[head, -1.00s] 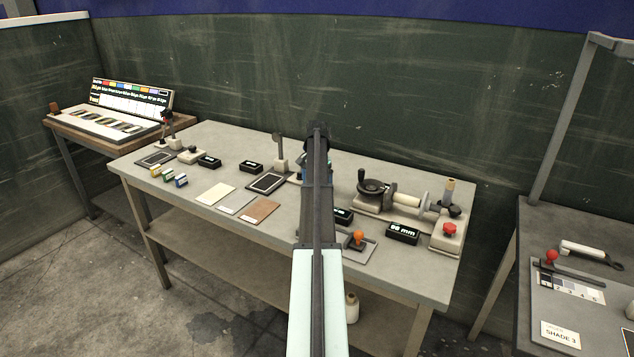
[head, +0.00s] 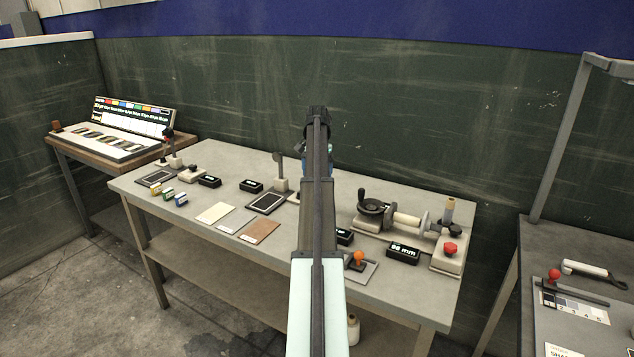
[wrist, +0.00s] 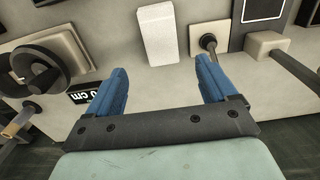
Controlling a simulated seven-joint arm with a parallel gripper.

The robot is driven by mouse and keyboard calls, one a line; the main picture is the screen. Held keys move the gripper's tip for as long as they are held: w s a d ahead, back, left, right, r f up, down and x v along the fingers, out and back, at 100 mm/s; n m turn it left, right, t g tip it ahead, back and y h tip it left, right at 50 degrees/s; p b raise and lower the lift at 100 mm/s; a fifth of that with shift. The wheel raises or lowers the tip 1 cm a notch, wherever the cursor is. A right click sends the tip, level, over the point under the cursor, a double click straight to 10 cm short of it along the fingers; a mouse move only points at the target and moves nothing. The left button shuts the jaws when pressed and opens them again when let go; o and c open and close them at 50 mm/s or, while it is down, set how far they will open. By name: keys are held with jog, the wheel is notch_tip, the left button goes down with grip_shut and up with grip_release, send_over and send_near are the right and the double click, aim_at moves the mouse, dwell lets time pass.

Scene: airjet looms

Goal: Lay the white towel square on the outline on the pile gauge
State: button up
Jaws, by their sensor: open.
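A cream square (head: 215,213), a pale grey-white square (head: 236,221) and a brown square (head: 260,232) lie flat in a row near the table's front edge. I cannot tell for sure which pale one is the white towel square. Two black pads with pale outlines lie on the table, one (head: 267,202) behind the squares and one (head: 157,178) at the left; which is the pile gauge is unclear. My gripper (wrist: 161,72) is open and empty, its blue fingers apart above the table. In the head view my arm hides part of the table's middle.
A handwheel device (head: 376,208) with a roller stands right of my arm. A red-knobbed box (head: 449,252), an orange-knobbed plate (head: 359,264) and small black displays (head: 403,253) are nearby. A white block (wrist: 157,32) stands beyond my fingers in the wrist view. Colored clips (head: 168,194) lie at left.

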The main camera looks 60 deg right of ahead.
jog(key=shift+r, duration=0.2)
jog(key=shift+c, duration=0.4)
jog(key=f, duration=0.9)
jog(key=d+f, duration=0.1)
jog(key=f, duration=0.3)
jog(key=shift+f, duration=0.15)
jog(key=shift+c, duration=0.4)
